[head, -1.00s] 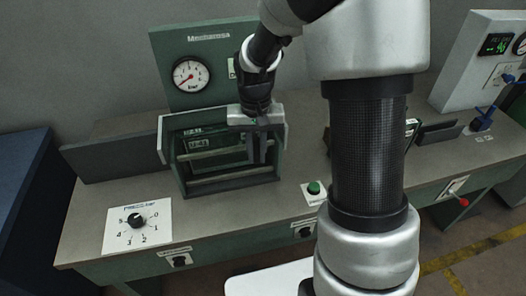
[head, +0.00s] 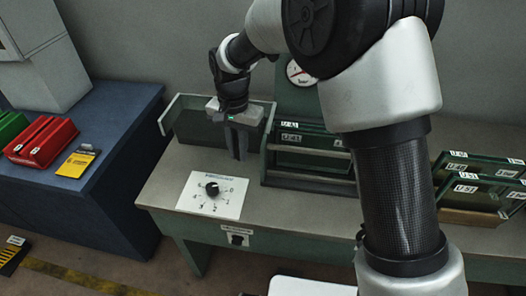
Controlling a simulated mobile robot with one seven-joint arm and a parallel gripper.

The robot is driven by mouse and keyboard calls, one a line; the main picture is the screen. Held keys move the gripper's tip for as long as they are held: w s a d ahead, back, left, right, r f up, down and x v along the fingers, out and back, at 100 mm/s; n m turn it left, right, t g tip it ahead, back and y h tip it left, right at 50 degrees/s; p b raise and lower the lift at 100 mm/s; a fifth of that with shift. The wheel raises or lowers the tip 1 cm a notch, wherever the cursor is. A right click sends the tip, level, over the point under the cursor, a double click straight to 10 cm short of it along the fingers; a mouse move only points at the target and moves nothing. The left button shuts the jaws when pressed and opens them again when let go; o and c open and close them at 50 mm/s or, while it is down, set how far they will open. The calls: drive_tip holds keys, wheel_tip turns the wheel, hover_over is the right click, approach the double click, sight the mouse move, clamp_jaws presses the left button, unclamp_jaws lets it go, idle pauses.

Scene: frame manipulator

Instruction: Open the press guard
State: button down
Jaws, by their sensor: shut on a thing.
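The press guard (head: 169,115), a panel with a pale upright left edge, stands at the back of the bench, left of the green press frame (head: 305,184). My gripper (head: 237,156) points down over the guard's right part, shut on it. The fingers and hand hide the exact grip point. The press opening shows bars and small labels to the right of my gripper. My arm covers the press's right side and part of its gauge (head: 299,73).
A white plate with a black dial (head: 212,188) lies on the bench in front of my gripper. Labelled green racks (head: 475,185) stand at the right. A blue table (head: 95,190) with a red bin (head: 41,142) is at the left.

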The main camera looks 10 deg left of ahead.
drive_tip(key=shift+w+a, duration=0.1)
drive_tip(key=shift+a, duration=0.95)
drive_tip(key=c, duration=1.7)
unclamp_jaws()
wheel_tip(320, 180, up, 18)
drive_tip(key=shift+f, duration=0.25)
